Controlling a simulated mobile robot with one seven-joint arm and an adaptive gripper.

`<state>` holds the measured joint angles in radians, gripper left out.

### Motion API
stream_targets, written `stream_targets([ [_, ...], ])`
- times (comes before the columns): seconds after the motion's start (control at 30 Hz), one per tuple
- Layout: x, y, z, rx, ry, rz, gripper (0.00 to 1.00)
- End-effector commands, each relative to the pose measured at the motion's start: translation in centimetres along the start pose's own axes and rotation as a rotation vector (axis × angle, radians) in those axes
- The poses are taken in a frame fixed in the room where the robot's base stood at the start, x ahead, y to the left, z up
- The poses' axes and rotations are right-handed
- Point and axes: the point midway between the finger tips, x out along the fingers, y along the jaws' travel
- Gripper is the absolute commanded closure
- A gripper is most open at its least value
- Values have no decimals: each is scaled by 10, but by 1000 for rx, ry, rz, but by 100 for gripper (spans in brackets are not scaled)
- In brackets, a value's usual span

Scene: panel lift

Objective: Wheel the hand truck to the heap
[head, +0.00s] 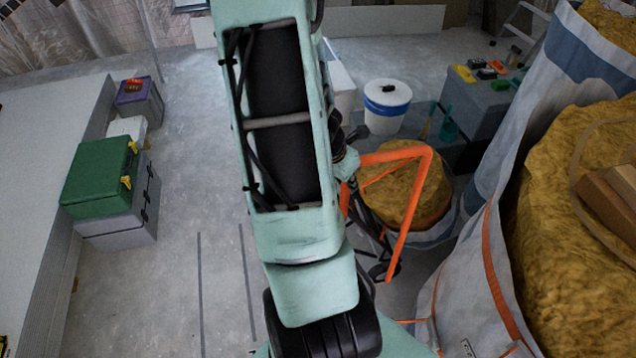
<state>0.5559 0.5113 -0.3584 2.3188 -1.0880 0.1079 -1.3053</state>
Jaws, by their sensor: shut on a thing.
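The orange tubular frame of the hand truck (411,206) stands right of my arm, in front of a sack of ochre material. Its lower part and wheels are mostly hidden or unclear. My gripper (358,160) is at the left end of the frame's upper bar, shut on the hand truck; the fingers are largely hidden behind my arm. A large heap of ochre material (575,190) fills big white bags at the right. A smaller ochre heap (405,192) sits in a bag just behind the orange frame.
At left, a green toolbox (101,177) on a grey case stands beside a pale panel stack (40,190), with a purple-grey box (139,100) behind. A white bucket (387,103) and grey case (485,100) stand at the back.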

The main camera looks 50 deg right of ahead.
Motion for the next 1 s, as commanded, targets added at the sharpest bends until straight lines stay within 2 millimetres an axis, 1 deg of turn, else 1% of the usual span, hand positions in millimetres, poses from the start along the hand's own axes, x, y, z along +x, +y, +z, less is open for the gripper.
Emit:
stream_targets([
  [0.03, 2, -12, 10, 8, 0, -13, 100],
  [0.2, 10, -25, 29, 7, 0, -10, 100],
  [0.3, 14, -30, 36, 5, 0, -10, 100],
  [0.5, 18, -34, 43, 4, -1, -8, 100],
  [0.87, 18, -35, 45, 5, -4, -9, 100],
  [0.9, 18, -35, 45, 5, -4, -9, 78],
  [1.0, 18, -34, 45, 4, -3, -8, 67],
])
